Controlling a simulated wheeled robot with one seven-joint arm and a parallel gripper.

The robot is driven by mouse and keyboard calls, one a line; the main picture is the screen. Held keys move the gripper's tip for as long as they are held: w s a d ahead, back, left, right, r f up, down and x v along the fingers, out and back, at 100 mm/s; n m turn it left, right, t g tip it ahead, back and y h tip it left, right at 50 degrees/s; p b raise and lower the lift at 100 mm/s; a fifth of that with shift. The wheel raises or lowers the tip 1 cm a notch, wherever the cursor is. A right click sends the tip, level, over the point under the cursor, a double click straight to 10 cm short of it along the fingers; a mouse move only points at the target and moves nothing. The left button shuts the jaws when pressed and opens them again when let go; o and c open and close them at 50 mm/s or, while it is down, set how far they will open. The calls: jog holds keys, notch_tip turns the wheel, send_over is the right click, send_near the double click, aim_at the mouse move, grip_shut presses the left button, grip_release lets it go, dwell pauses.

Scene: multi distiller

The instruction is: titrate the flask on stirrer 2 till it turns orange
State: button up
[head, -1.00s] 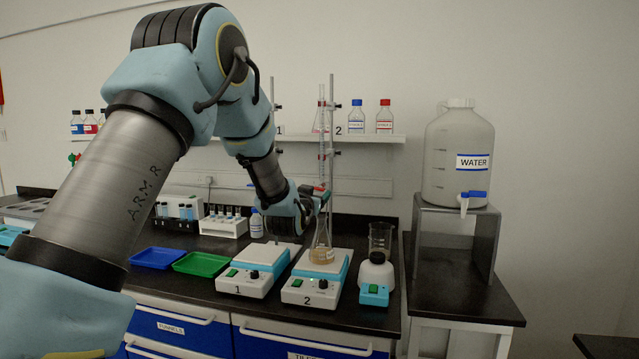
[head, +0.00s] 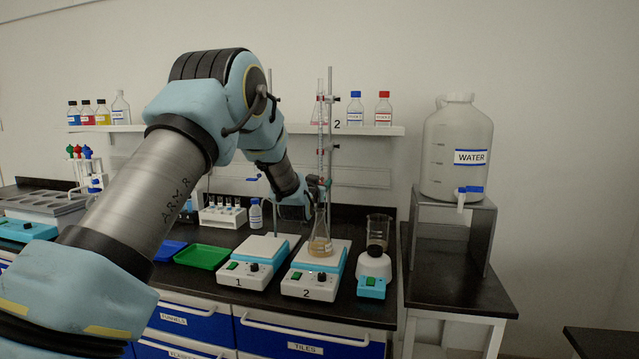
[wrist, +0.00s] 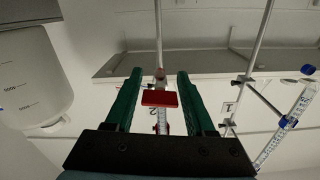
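The flask (head: 320,247) stands upright on stirrer 2 (head: 307,290), with a shallow pale amber liquid at its bottom. The burette (head: 321,130) is clamped upright on a stand rod (head: 331,130) above it. My gripper (head: 318,184) is at the burette's lower part, just above the flask mouth. In the wrist view my gripper (wrist: 160,74) has its green fingers apart, one on each side of the burette's red stopcock handle (wrist: 160,99). Gaps show between the handle and both fingers. The burette's tip is too small to make out.
A green tray (head: 202,257) and a vial rack (head: 222,216) lie further left. The water tank (head: 458,150) is at the right.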

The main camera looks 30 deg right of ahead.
grip_shut()
jog(key=shift+f+n+b, duration=0.3)
jog(key=shift+b, duration=0.8)
jog(key=shift+n+b, duration=0.3)
jog(key=shift+b, duration=0.85)
jog(key=shift+r+n+b, duration=0.2)
jog(key=shift+n+b, duration=0.1)
jog(key=shift+b, duration=0.15)
jog(key=shift+o, duration=1.7)
grip_release()
jog(key=shift+r, duration=0.1)
jog(key=b+v, duration=0.4)
jog(key=v, duration=0.6)
jog(key=shift+s+a, duration=0.3)
